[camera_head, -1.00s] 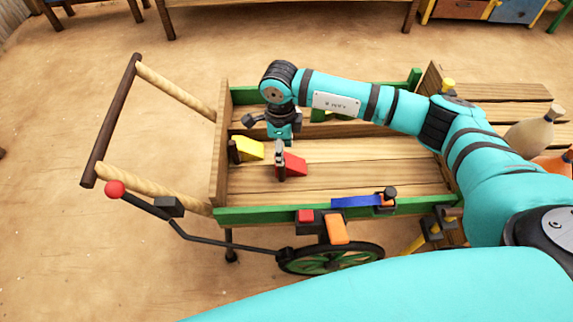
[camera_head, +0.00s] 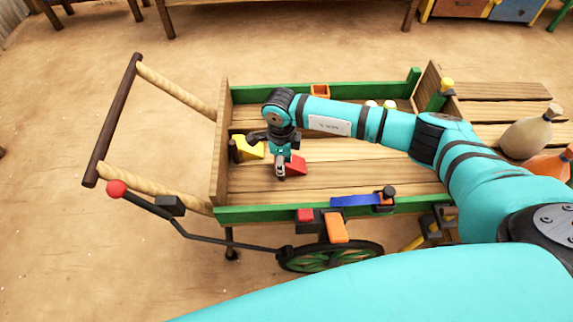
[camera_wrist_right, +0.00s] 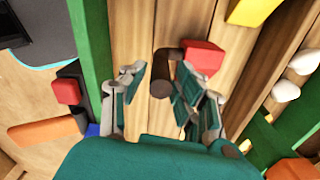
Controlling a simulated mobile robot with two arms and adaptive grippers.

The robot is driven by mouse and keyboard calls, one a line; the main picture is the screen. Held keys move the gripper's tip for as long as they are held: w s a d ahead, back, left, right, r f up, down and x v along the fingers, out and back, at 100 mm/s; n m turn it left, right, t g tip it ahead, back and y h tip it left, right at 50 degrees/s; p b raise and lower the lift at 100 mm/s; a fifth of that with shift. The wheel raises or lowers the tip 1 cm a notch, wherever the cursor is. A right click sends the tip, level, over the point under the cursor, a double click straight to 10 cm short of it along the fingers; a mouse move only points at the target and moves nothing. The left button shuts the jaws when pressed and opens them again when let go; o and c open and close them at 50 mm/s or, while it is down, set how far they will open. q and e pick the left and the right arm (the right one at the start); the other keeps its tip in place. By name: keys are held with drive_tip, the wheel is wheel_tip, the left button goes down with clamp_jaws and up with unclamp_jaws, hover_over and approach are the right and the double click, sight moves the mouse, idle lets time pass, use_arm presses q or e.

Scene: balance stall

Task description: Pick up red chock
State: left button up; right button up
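The red chock (camera_head: 297,165) lies on the wooden bed of the cart (camera_head: 375,170). In the right wrist view the red chock (camera_wrist_right: 204,57) is at the top middle, with the peg (camera_wrist_right: 160,88) between the fingers. My right gripper (camera_head: 281,166) is over the peg, its fingers apart, one on each side; the wrist view shows the open fingers (camera_wrist_right: 160,80) too. Contact with the peg cannot be told. The gripper partly hides the chock in the head view. My left gripper is not in view.
A yellow chock (camera_head: 250,147) with a brown peg sits just left. Green side rails (camera_head: 265,214) bound the bed. A blue bar (camera_head: 357,201) and red and orange blocks sit along the near rail. The right half of the bed is clear.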

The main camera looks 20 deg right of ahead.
clamp_jaws()
drive_tip(key=shift+w+r, duration=0.1)
drive_tip(key=shift+r, duration=0.1)
